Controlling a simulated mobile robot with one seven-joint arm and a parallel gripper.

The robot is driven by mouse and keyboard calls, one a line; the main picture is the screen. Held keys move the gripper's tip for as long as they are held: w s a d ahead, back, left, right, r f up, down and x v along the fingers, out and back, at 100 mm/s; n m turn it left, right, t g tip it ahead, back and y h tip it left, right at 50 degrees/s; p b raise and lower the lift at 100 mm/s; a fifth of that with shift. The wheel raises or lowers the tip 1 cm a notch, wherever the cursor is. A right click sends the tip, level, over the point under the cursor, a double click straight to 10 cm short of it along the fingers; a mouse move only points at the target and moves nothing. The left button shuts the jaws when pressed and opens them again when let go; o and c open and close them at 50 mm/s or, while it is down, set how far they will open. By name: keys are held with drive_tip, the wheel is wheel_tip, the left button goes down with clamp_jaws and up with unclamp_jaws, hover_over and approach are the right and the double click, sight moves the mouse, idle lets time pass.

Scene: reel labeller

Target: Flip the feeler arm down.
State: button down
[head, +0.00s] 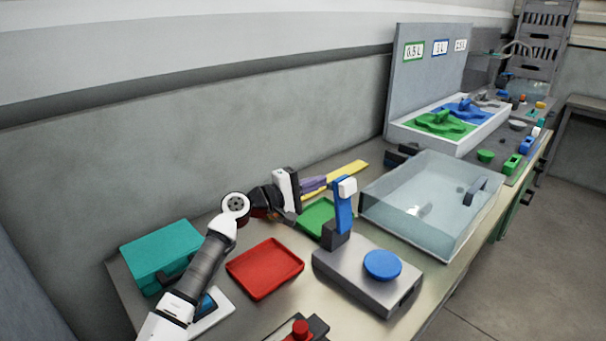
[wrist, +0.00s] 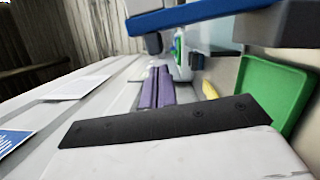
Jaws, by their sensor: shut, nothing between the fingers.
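The feeler arm (head: 343,212) is blue with a white tip (head: 347,187). It stands upright from a black hinge block (head: 334,237) on the grey labeller base (head: 345,272), beside a round blue disc (head: 382,265). My gripper (head: 298,190) is shut and empty, to the left of the feeler arm's upper part, with a gap between them in the head view. In the wrist view a blue bar, apparently the feeler arm (wrist: 195,14), crosses the top, with a dark block at its right end. My gripper's black edge (wrist: 165,122) fills the lower part there.
A green tray (head: 316,217) lies behind the labeller, a red tray (head: 265,268) to its left and a teal box (head: 162,250) farther left. A clear-lidded case (head: 430,205) stands to the right. Purple (head: 313,184) and yellow (head: 345,173) items lie near the wall.

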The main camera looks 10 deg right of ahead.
drive_tip(key=shift+s+d, duration=0.25)
drive_tip(key=shift+s, duration=0.1)
drive_tip(key=shift+s+d+f+b, duration=0.1)
drive_tip(key=shift+b, duration=0.6)
